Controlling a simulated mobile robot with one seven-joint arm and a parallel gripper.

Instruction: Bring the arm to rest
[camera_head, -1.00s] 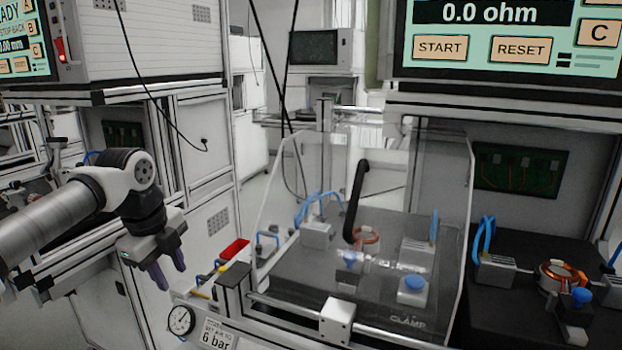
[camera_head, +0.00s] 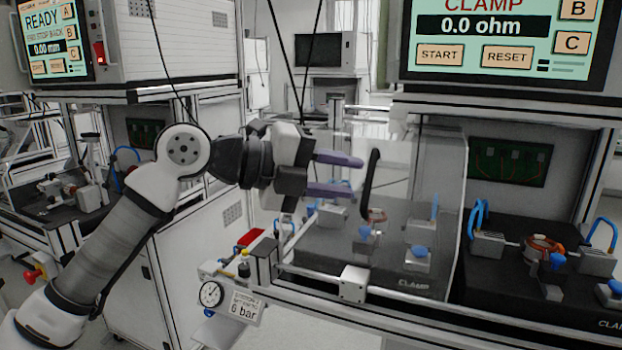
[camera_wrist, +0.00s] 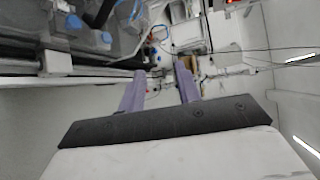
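My arm (camera_head: 115,230) rises from the lower left and bends at the elbow, so the forearm points right. My gripper (camera_head: 338,175) is at its end, level, in front of the clear guard of the clamp station. Its two purple fingers are spread apart with nothing between them. In the wrist view the fingers (camera_wrist: 160,85) also stand apart and empty. From the head view I cannot tell how near the fingertips are to the guard's black handle (camera_head: 371,182).
A second stator fixture (camera_head: 543,247) is at the right. A screen (camera_head: 505,40) reads 0.0 ohm.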

